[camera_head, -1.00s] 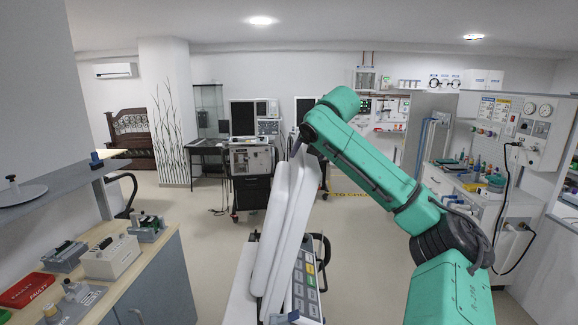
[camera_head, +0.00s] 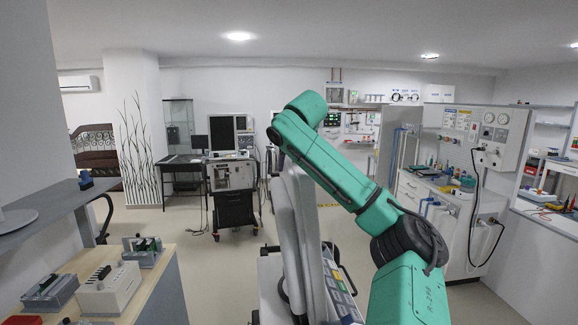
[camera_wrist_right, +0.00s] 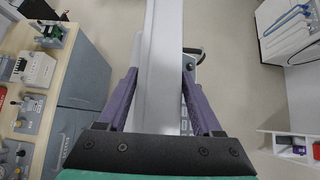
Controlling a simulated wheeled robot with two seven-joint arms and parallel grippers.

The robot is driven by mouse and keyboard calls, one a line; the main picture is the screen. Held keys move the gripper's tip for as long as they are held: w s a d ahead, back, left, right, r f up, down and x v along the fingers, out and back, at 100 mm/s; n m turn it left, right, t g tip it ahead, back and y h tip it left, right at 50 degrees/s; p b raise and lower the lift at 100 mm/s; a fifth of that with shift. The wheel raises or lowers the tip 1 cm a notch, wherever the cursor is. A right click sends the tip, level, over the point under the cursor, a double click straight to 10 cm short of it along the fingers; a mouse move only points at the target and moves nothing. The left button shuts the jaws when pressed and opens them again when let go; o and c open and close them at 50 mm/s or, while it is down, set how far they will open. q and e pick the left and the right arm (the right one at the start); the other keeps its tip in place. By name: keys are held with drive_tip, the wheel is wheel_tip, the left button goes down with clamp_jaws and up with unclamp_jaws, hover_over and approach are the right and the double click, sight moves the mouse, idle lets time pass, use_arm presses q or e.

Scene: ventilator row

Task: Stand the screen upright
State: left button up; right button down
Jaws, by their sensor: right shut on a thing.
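The screen (camera_head: 291,225) is a pale, thin panel seen nearly edge-on in the head view, standing close to vertical above the ventilator's keypad panel (camera_head: 340,292). In the right wrist view the screen (camera_wrist_right: 163,60) runs as a light grey slab between the two purple fingers. My right gripper (camera_wrist_right: 161,88) is shut on the screen, one finger on each side of it. In the head view my green right arm reaches over from the right, and its wrist hides most of the gripper at the screen's top. My left gripper shows in neither view.
A wooden-topped bench (camera_head: 150,285) with small devices stands at the left. A ventilator cart (camera_head: 232,190) is behind, and a white workstation (camera_head: 440,195) with bottles is at the right. Open floor (camera_head: 180,225) lies between the bench and the back cart.

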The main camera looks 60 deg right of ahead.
drive_tip(key=shift+a+f, duration=0.1)
drive_tip(key=shift+f, duration=0.3)
drive_tip(key=shift+c, duration=1.1)
unclamp_jaws()
drive_tip(key=shift+o, duration=0.3)
drive_tip(key=shift+s+d+r, duration=0.1)
drive_tip(key=shift+s+d, duration=0.05)
drive_tip(key=shift+d, duration=0.1)
wheel_tip(320, 180, up, 10)
drive_tip(key=b, duration=0.1)
hover_over(302, 169)
drive_tip(key=shift+r, duration=0.2)
drive_tip(key=shift+d, duration=0.1)
drive_tip(key=shift+d+f, duration=0.1)
